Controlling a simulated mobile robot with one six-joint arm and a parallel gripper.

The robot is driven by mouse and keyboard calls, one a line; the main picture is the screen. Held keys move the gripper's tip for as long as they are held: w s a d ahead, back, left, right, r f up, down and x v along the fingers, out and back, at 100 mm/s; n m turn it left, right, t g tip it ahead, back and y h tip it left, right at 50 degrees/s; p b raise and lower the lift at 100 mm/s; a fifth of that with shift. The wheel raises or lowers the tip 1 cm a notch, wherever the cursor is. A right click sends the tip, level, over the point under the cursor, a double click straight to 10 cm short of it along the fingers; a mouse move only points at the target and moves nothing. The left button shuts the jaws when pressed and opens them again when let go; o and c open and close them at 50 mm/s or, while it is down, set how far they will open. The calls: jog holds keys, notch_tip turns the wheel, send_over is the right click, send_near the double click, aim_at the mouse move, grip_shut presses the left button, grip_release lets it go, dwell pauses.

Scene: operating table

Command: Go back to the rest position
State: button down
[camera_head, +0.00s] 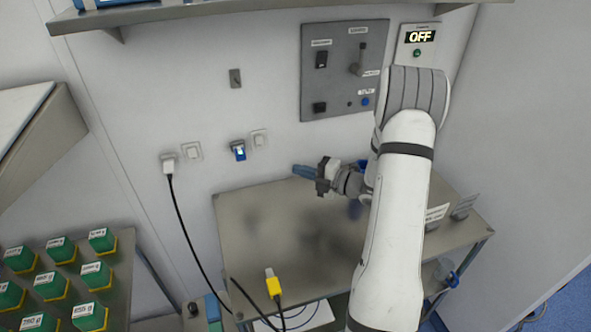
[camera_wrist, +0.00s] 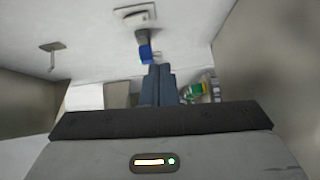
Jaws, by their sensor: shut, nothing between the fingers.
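My gripper (camera_head: 300,170) is in front of the wall, above the back of the steel table (camera_head: 240,235), with its blue fingers pointing left. In the wrist view its two blue fingers (camera_wrist: 158,72) lie side by side, shut and empty. My white arm reaches up from the lower right and bends at the top. It hides part of the table's right side.
A control panel (camera_head: 345,70) and a display reading OFF (camera_head: 420,37) are on the wall. A blue-lit fitting (camera_head: 238,152) is left of my gripper. A black cable hangs from a white plug (camera_head: 169,163). A yellow connector (camera_head: 272,284) is at the table's front. Green boxes (camera_head: 96,274) stand lower left.

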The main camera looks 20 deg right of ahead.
dwell(0.3)
jog(key=s+a+r+n+g+h, duration=0.1)
jog(key=s+a+r+n+g, duration=0.3)
jog(key=s+a+n+g, duration=0.5)
jog(key=s+a+r+n+g+h, duration=0.15)
jog(key=s+a+r+n, duration=0.45)
jog(key=n, duration=0.7)
jog(key=s+d+r+n+h, duration=0.1)
jog(key=s+d+n+h, duration=0.2)
jog(key=n, duration=0.8)
jog(key=s+d+r+n+t+h, duration=0.1)
jog(key=s+d+r+n+h, duration=0.1)
jog(key=s+n+h, duration=0.5)
jog(key=s+d+n, duration=0.1)
jog(key=s+n, duration=0.3)
jog(key=n, duration=0.1)
jog(key=shift+r+n, duration=0.25)
jog(key=shift+n, duration=0.05)
